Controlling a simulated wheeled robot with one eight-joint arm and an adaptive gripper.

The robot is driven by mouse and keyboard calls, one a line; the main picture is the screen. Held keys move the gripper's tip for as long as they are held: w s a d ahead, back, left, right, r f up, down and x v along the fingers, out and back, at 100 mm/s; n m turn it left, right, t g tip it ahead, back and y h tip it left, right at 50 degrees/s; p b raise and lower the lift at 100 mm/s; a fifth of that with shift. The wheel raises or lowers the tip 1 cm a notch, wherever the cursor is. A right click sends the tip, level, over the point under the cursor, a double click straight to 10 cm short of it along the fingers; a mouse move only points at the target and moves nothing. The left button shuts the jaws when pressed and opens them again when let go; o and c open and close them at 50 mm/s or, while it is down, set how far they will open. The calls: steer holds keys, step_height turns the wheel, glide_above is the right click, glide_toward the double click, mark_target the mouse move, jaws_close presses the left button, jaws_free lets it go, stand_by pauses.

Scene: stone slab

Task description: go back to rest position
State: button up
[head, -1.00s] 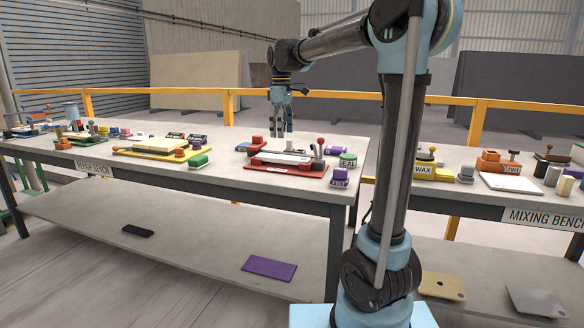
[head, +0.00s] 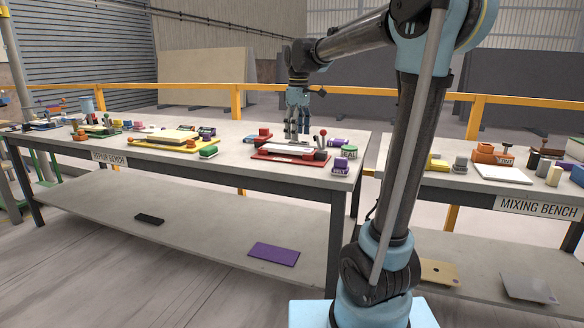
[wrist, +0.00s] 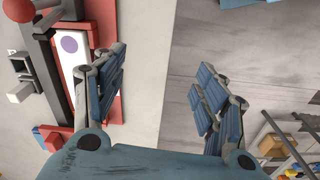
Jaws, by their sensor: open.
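My gripper (head: 297,122) is open and empty. In the head view it hangs at the end of my arm over the far side of the repair bench (head: 228,172), behind the red fixture (head: 290,155). In the wrist view my gripper (wrist: 163,95) has its two blue fingers spread apart, with bare bench top and grey floor between them. The red fixture (wrist: 113,108) shows at the left of that view, with a white slab (wrist: 72,62) bearing a purple dot in it. The left finger hides part of it.
A yellow fixture (head: 190,146) with a pale slab stands left on the repair bench. A purple block (head: 340,166) is near its right end. The mixing bench (head: 430,180) stands to the right. A yellow rail (head: 350,94) runs behind. The lower shelf holds a purple plate (head: 274,254).

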steer(key=s+d+f+m+t, duration=0.1)
steer(key=s+d+f+m, duration=0.5)
steer(key=s+f, duration=0.6)
steer(key=s+d+f+m+t, duration=0.1)
steer(key=s+d+f+m, duration=0.5)
steer(key=s+d+f, duration=0.5)
steer(key=s+f, duration=0.2)
steer(key=s, duration=0.3)
steer(key=shift+s, duration=0.25)
steer(key=shift+d, duration=0.1)
